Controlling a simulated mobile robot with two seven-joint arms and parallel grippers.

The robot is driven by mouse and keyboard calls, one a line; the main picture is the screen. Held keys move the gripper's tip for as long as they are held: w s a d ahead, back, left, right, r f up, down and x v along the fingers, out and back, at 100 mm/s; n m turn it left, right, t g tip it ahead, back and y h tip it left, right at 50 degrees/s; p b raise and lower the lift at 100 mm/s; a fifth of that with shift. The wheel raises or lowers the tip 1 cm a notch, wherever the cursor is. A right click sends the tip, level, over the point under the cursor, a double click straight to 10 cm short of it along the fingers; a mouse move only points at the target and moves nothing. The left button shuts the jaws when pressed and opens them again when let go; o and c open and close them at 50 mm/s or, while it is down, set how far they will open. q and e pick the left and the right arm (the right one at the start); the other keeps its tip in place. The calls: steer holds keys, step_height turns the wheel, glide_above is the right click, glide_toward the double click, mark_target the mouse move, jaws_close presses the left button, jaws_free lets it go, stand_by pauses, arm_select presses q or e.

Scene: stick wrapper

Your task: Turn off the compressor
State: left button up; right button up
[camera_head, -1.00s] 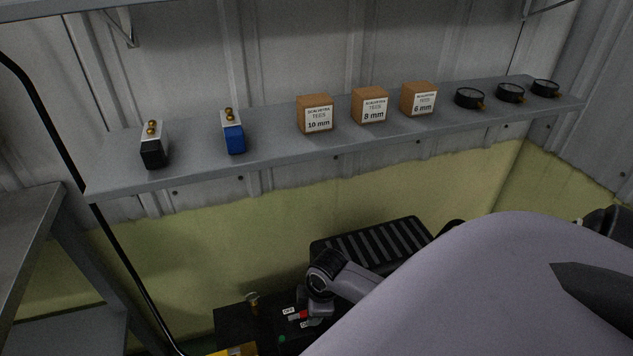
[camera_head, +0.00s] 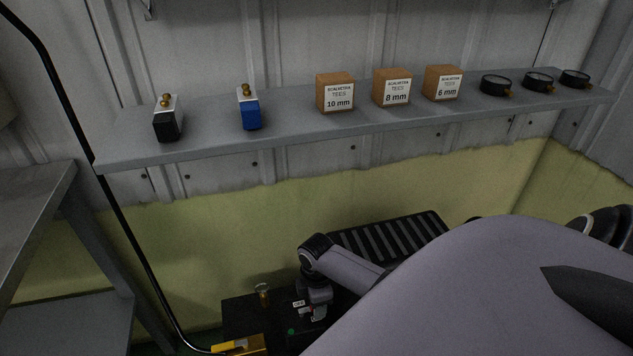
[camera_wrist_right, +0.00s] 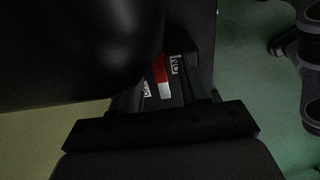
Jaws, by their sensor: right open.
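The compressor's dark control box (camera_head: 250,312) sits low in the head view, with small white labels (camera_head: 299,303). In the right wrist view a red and white switch (camera_wrist_right: 160,70) shows on a dark face. An ON label (camera_wrist_right: 175,64) is beside its red part, and another white label (camera_wrist_right: 147,88) is on the other side, partly hidden. My right gripper (camera_wrist_right: 162,95) is open, its dark fingers to either side of the switch; contact cannot be told. In the head view my right wrist hides most of the switch. My left gripper is not in view.
A wall shelf (camera_head: 290,130) above holds two valve blocks (camera_head: 249,112), several cardboard boxes (camera_head: 392,88) and gauges (camera_head: 496,85). A black ribbed part (camera_head: 395,240) lies behind my right arm. A grey bench (camera_head: 35,215) stands at left, and a black hose (camera_head: 120,220) runs down beside it.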

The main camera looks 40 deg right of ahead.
jaws_close()
